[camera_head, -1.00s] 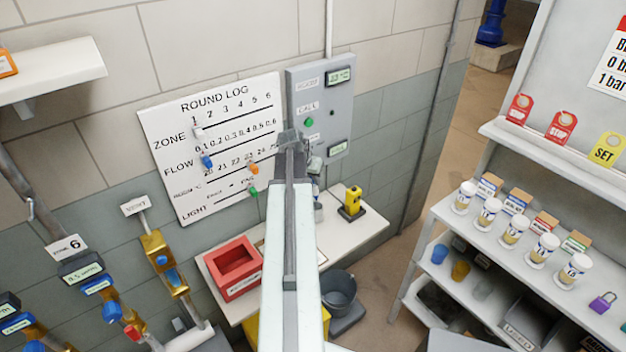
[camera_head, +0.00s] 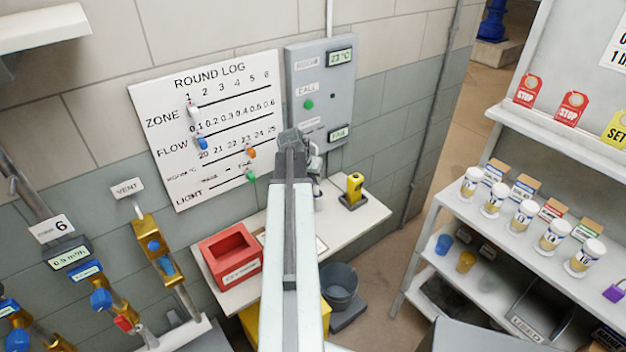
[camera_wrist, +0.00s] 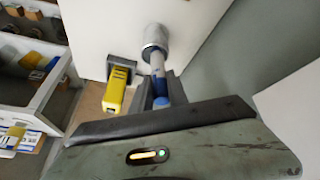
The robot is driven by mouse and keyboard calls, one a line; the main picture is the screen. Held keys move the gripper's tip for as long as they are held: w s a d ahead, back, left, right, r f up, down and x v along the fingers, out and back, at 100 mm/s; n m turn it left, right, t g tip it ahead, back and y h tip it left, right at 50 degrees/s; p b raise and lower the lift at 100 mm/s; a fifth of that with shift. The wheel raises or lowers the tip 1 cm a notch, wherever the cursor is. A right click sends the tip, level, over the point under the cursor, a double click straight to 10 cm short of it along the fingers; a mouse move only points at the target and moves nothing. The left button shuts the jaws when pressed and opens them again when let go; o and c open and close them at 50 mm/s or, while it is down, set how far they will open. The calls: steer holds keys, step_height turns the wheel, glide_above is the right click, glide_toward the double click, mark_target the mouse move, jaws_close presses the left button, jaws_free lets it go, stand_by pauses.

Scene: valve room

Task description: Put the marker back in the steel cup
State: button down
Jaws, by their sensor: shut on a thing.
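The marker, white with a blue part (camera_wrist: 158,72), is between the two fingers of my gripper (camera_wrist: 159,88) in the wrist view. The steel cup (camera_wrist: 155,37) is just beyond the fingertips, with its mouth toward me. The marker's far end overlaps the cup mouth in the picture; I cannot tell whether it is inside or only in front of it. In the head view my arm hides most of the gripper, the marker and the cup, above the white wall table (camera_head: 364,215).
A yellow device (camera_wrist: 115,92) stands in a dark holder beside the cup; it also shows in the head view (camera_head: 354,188). A red tray (camera_head: 229,253) is on the table's left part. The round log board (camera_head: 215,130) and a grey panel (camera_head: 320,90) are on the wall behind.

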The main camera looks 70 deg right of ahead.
steer(key=c, duration=1.2)
jaws_free()
steer(key=p+v, duration=0.7)
steer(key=shift+a+r, duration=0.2)
steer(key=shift+r, duration=0.15)
steer(key=shift+w, duration=0.1)
